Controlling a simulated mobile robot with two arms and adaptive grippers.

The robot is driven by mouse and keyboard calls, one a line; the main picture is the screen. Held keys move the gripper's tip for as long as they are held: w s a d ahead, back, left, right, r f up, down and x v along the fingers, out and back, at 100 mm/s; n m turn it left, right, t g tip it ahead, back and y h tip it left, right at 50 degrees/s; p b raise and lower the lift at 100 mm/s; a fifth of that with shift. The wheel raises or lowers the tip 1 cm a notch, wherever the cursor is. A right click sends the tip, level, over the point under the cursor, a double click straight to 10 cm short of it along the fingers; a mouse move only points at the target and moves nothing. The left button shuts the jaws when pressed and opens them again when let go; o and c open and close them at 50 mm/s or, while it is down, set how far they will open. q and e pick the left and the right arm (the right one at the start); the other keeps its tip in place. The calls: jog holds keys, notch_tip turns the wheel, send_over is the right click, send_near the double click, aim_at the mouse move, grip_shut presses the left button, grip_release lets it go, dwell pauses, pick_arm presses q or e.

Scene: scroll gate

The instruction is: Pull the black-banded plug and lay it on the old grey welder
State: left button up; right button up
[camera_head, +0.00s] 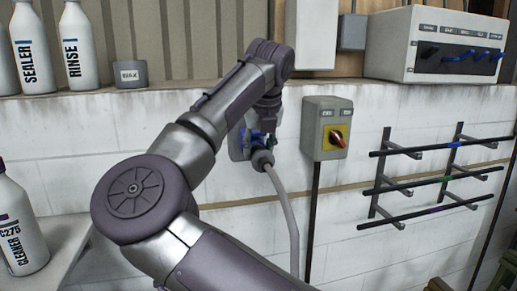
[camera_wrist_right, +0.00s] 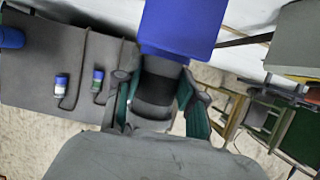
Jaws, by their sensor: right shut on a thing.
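My right gripper (camera_head: 265,138) is at the wall. In the wrist view its teal fingers (camera_wrist_right: 158,102) are shut on both sides of a grey plug with a black band (camera_wrist_right: 155,88). The plug's end meets a blue block (camera_wrist_right: 178,22); I cannot tell whether they are still joined. In the head view the grey plug body (camera_head: 262,160) shows below the gripper, with a grey cable (camera_head: 290,215) hanging down from it. My arm and fingers hide part of the plug. I cannot make out which thing is the old grey welder. My left gripper is not in view.
Right of the plug is a grey switch box (camera_head: 326,120) with a red knob, then a wall rack (camera_head: 440,175) holding rods. A ledge carries bottles (camera_head: 78,50), a wax tin (camera_head: 130,73) and a grey box (camera_head: 430,45). A cleaner bottle (camera_head: 18,230) stands lower left.

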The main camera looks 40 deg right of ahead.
aim_at(265, 158)
jog(key=shift+s+f, duration=0.1)
jog(key=shift+f, duration=0.05)
grip_shut()
dwell(0.4)
jog(key=shift+a, duration=0.1)
jog(key=shift+s+a+r, duration=0.1)
jog(key=shift+s+r, duration=0.1)
jog(key=shift+s, duration=0.05)
jog(key=shift+b, duration=0.35)
jog(key=shift+s+f, duration=0.1)
jog(key=shift+s+a, duration=0.1)
jog(key=shift+s+a+b, duration=0.45)
jog(key=shift+s+b, duration=0.35)
jog(key=shift+b, duration=0.1)
jog(key=shift+s, duration=0.1)
jog(key=shift+s+a+b, duration=0.45)
jog(key=shift+s+b, duration=0.2)
jog(key=shift+s, duration=0.15)
